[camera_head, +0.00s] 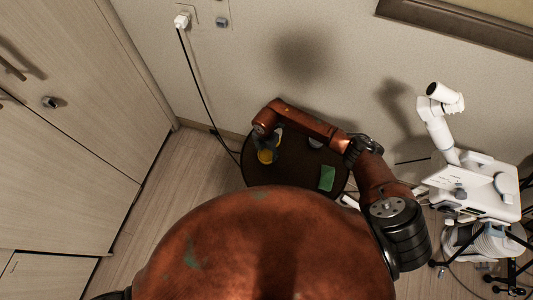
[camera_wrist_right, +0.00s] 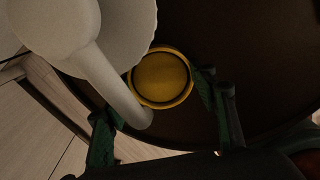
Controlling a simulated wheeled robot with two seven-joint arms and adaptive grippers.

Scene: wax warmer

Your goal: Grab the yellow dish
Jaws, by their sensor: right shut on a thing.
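The round yellow dish (camera_wrist_right: 162,78) with a dark inner ring shows in the right wrist view. In the head view the dish (camera_head: 265,157) is small, near the left side of the dark round table. My right gripper (camera_wrist_right: 155,113) is around it: one green-tipped finger is at its right edge, the other lower left. A white lamp-like body (camera_wrist_right: 95,55) with a curved stem overlaps the dish's left edge, and the stem's end also lies between the fingers. In the head view my right gripper (camera_head: 268,145) is over the dish, partly hidden by its arm. My left gripper is out of view.
The dark round table (camera_head: 296,172) stands against the wall, with a green item (camera_head: 327,178) on its right. A black cord hangs from the outlet plug (camera_head: 181,21). Cabinets (camera_head: 60,120) are left; a white machine on a stand (camera_head: 475,185) is right.

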